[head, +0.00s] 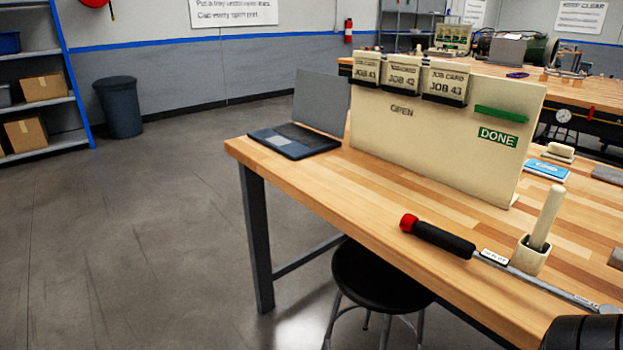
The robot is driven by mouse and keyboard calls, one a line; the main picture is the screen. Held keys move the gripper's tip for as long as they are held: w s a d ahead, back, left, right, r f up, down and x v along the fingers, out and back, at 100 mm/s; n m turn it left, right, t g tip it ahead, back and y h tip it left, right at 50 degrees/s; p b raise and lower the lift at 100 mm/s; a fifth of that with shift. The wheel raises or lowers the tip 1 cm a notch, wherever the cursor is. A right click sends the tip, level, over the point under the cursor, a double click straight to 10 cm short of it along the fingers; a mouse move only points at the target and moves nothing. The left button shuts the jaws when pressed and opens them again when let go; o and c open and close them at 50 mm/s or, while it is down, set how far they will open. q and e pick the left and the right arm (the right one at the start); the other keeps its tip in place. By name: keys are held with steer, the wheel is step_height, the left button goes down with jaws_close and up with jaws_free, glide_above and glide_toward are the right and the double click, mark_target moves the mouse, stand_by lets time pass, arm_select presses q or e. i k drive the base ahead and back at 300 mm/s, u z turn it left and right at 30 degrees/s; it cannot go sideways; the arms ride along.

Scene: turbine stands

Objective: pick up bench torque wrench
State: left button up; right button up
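The torque wrench (444,240) lies on the wooden workbench (300,170) near its front edge. It has a red end knob, a black grip and a long grey shaft with a white label. The shaft runs toward the lower right. A dark rounded part, seemingly of my own arm, shows at the bottom right corner close to the shaft's far end. No gripper fingers are visible in the head view, and nothing is seen holding the wrench.
A cream holder (531,255) with an upright pale stick stands right beside the shaft. A job card board (440,130) stands behind the wrench. A laptop (295,140) sits at the bench's left end. A black stool (380,276) stands by the front edge.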

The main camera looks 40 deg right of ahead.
mark_target(463, 248)
steer(key=i, duration=1.95)
steer(key=z, duration=3.65)
